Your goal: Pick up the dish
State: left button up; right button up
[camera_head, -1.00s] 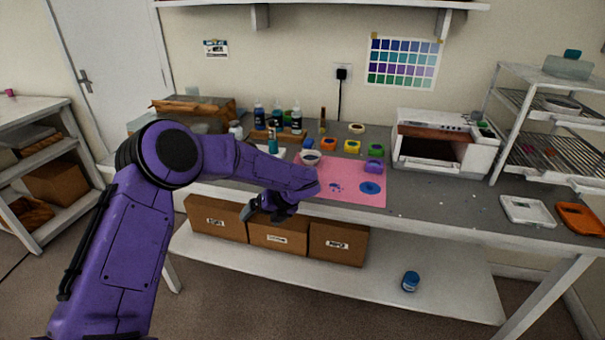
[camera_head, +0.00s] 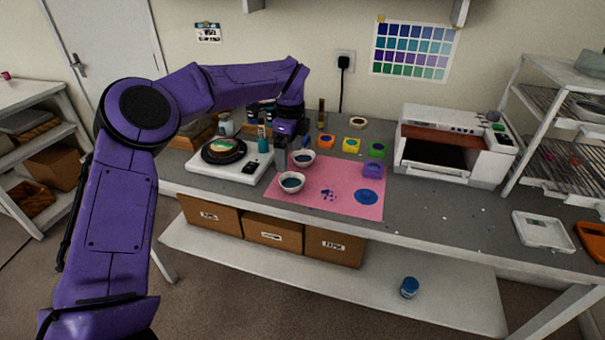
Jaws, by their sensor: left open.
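Two small white dishes with dark blue contents stand on the pink mat (camera_head: 345,180). The front dish (camera_head: 290,184) is at the mat's left edge and the rear dish (camera_head: 303,160) is just behind it. My left gripper (camera_head: 290,150) points down just behind and left of the rear dish. It is open, and I see nothing held in it. Its fingertips are small and dark, so I cannot tell whether they touch the rear dish. My right gripper is not in view.
A white scale or hotplate (camera_head: 254,171) with a dark round dish (camera_head: 223,151) stands left of the mat. A white oven (camera_head: 455,147) stands right. The bench in front of the oven is mostly clear.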

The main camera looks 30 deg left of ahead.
aim_at(291, 178)
pick_arm(q)
jog(key=f, duration=0.1)
jog(key=f+p, duration=0.1)
jog(key=f, duration=0.1)
jog(key=shift+w+f, duration=0.2)
jog(key=shift+f, duration=0.05)
jog(key=shift+s+f, duration=0.1)
jog(key=shift+f, duration=0.2)
jog(key=f+p, duration=0.1)
jog(key=f, duration=0.2)
jog(key=f+p, duration=0.1)
jog(key=f, duration=0.1)
jog(key=shift+w+a+f+p, duration=0.1)
jog(key=shift+w+f+p, duration=0.1)
jog(key=shift+w+p, duration=0.15)
jog(key=shift+s+f, duration=0.1)
jog(key=shift+s, duration=0.05)
jog(key=shift+c, duration=1.2)
jog(key=c, duration=0.8)
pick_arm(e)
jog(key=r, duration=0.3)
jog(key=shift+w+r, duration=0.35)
